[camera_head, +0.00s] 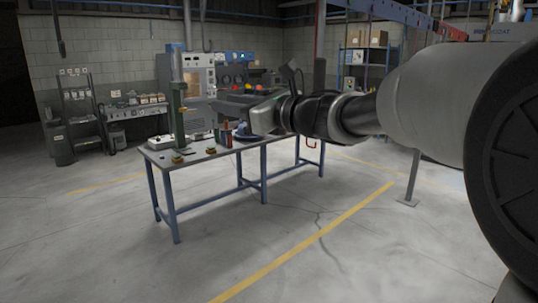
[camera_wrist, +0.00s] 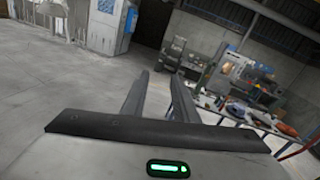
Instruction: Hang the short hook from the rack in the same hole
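My gripper (camera_head: 218,103) reaches left from the right side of the head view, over the worktable. In the wrist view its two fingers (camera_wrist: 160,76) stand apart, with only floor and background seen between them. A small red hook-like loop (camera_head: 312,144) shows just below my arm in the head view, near the table's far right end. It is too small to tell what it hangs from or whether it is the short hook. A purple overhead rail (camera_head: 405,14) runs across the top right and may be the rack. No holes can be made out on it.
The blue-legged worktable (camera_head: 215,154) carries a green upright tool (camera_head: 178,115) and several small items. A machine (camera_head: 194,75) stands behind it. A grey post (camera_head: 413,175) stands on the right. Floor in front of the table is clear, with a yellow line (camera_head: 310,238).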

